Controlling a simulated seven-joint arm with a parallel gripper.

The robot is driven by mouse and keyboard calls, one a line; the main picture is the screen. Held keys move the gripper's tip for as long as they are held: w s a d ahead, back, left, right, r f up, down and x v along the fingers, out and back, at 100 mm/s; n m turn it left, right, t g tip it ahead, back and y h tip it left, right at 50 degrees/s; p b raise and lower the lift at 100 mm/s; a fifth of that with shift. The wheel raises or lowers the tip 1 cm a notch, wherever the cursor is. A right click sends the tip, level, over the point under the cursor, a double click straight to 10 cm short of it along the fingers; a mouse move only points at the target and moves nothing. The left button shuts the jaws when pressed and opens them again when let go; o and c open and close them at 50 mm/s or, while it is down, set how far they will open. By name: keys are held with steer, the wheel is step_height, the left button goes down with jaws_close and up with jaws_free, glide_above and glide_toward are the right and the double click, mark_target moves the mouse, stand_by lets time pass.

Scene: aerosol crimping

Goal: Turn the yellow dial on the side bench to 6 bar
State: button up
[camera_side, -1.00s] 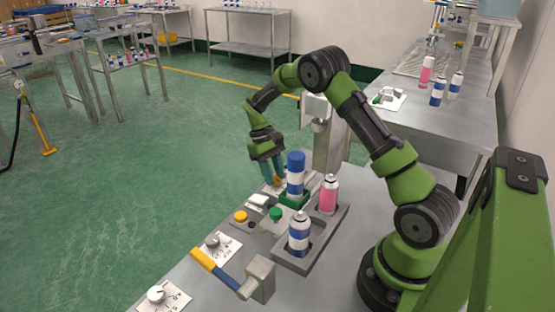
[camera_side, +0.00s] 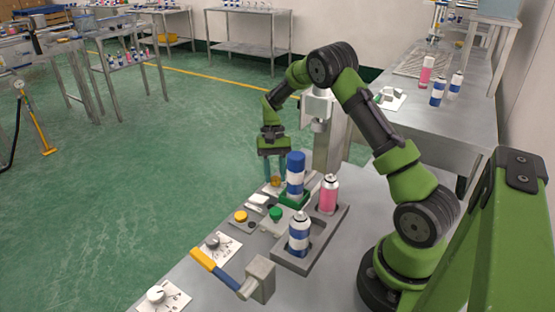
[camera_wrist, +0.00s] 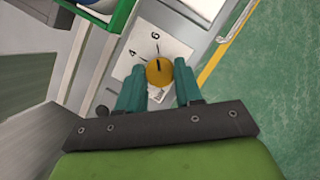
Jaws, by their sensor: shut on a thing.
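The yellow dial (camera_wrist: 160,73) sits on a white scale plate (camera_wrist: 177,47) in the wrist view, with the figures 4 and 6 printed beyond it. The dark line on its top points up in the picture, close to the 6; I cannot tell whether it lines up exactly. My gripper (camera_wrist: 159,79) has its teal fingers on both sides of the dial and is shut on it. In the side view my gripper (camera_side: 272,176) points down at the far end of the bench, and the dial (camera_side: 276,181) shows only partly by the fingers.
A blue-and-white can (camera_side: 295,178) stands in a green holder close beside my gripper. A grey tray (camera_side: 325,240) holds a pink can (camera_side: 329,195) and another blue-and-white can (camera_side: 299,236). The grey press column (camera_side: 328,140) rises behind. A blue lever with a yellow end (camera_side: 203,259) is at the front.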

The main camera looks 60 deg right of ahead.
stand_by(0.4)
steer(key=o, duration=1)
steer(key=shift+o, duration=0.2)
steer(key=v, duration=1.7)
steer(key=shift+s+a, duration=0.1)
